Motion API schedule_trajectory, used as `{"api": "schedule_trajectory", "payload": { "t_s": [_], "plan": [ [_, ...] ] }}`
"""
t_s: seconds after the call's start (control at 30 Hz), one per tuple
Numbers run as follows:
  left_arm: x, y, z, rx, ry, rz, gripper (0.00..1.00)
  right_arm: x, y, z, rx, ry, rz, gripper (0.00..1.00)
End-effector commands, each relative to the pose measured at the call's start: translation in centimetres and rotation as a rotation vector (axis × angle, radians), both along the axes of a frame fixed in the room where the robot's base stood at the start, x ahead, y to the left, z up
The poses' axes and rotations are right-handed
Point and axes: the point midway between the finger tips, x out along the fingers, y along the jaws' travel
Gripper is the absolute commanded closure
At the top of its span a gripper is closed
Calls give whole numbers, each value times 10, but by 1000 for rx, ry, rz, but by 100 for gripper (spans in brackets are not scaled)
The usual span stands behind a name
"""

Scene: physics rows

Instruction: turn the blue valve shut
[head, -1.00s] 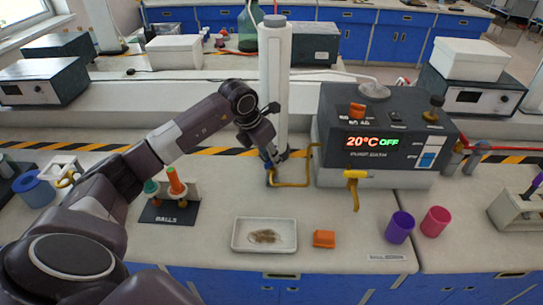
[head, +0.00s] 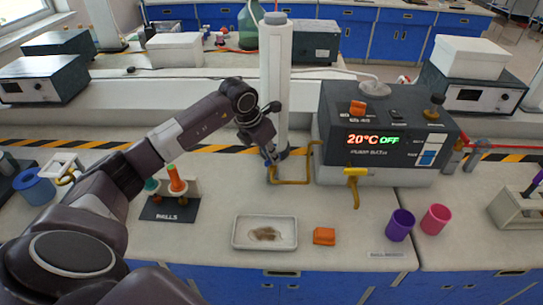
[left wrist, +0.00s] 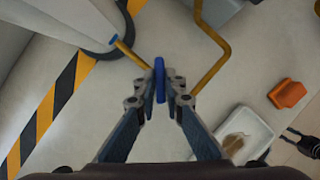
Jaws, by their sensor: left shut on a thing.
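The blue valve handle (left wrist: 160,80) shows in the left wrist view as a narrow blue piece seen nearly edge-on, at the near end of a short yellow pipe. My left gripper (left wrist: 160,88) is shut on it, with one finger on each side. In the head view my left gripper (head: 270,160) points down at the yellow pipe (head: 291,182), beside the foot of the white column (head: 275,90). The arm and fingers mostly hide the valve there. My right gripper is not in view.
The grey bath unit (head: 375,165) reads 20°C OFF. A yellow tap (head: 355,187) projects in front of it. A white tray (head: 236,243), orange block (head: 324,236), purple cup (head: 400,226) and pink cup (head: 436,219) stand nearer the front. The ball rack (head: 168,213) is left.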

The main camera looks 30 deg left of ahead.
Motion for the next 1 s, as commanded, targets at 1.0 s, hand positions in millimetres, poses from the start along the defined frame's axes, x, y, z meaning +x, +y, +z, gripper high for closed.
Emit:
{"api": "schedule_trajectory", "payload": {
  "t_s": [1.0],
  "plan": [
    [4, 5, 1, 1, -2, -702, 100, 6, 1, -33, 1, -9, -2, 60]
  ]
}}
